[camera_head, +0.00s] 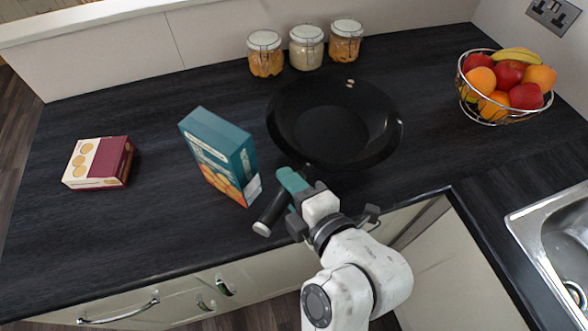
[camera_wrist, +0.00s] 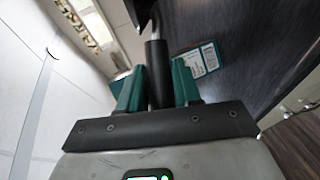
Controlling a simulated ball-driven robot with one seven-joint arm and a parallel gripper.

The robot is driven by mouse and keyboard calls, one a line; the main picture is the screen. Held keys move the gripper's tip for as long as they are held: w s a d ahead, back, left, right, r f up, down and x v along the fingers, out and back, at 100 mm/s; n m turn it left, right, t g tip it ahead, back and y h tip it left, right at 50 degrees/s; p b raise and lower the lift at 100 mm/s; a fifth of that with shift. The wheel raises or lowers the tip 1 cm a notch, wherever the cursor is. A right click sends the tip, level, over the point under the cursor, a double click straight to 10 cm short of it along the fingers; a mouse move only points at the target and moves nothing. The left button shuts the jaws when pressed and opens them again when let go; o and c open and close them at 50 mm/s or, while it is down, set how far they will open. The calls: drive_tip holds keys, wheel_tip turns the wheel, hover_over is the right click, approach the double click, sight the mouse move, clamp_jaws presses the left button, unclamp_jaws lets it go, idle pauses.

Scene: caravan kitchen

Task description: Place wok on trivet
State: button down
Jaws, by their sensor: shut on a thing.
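The black wok (camera_head: 330,130) is in the middle of the dark counter in the head view, its open side up. Its handle (camera_head: 272,210) points toward the front left, and also shows in the wrist view (camera_wrist: 157,70). My gripper (camera_head: 291,181) is shut on the handle, with a teal finger on either side in the wrist view (camera_wrist: 158,88). I cannot tell whether the wok rests on the counter or hangs just above it. No trivet can be made out. Two small tan spots show at the wok's far rim, and what they belong to is unclear.
A teal box (camera_head: 220,155) stands close left of the wok and handle. A small red and cream box (camera_head: 98,163) lies far left. Several jars (camera_head: 306,47) stand behind the wok. A fruit basket (camera_head: 505,90) and a sink (camera_head: 555,235) are right. Counter between the boxes is clear.

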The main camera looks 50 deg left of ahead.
drive_tip(key=shift+w+f+p, duration=0.1)
drive_tip(key=shift+f+p, duration=0.2)
drive_tip(key=shift+f, duration=1.65)
drive_tip(key=c, duration=1.2)
unclamp_jaws()
drive_tip(key=shift+f, duration=0.25)
drive_tip(key=o, duration=0.4)
drive_tip(key=shift+r, duration=0.1)
drive_tip(key=shift+d, duration=0.15)
drive_tip(key=b+v, duration=0.3)
drive_tip(key=v, duration=0.8)
drive_tip(key=shift+d+b, duration=0.4)
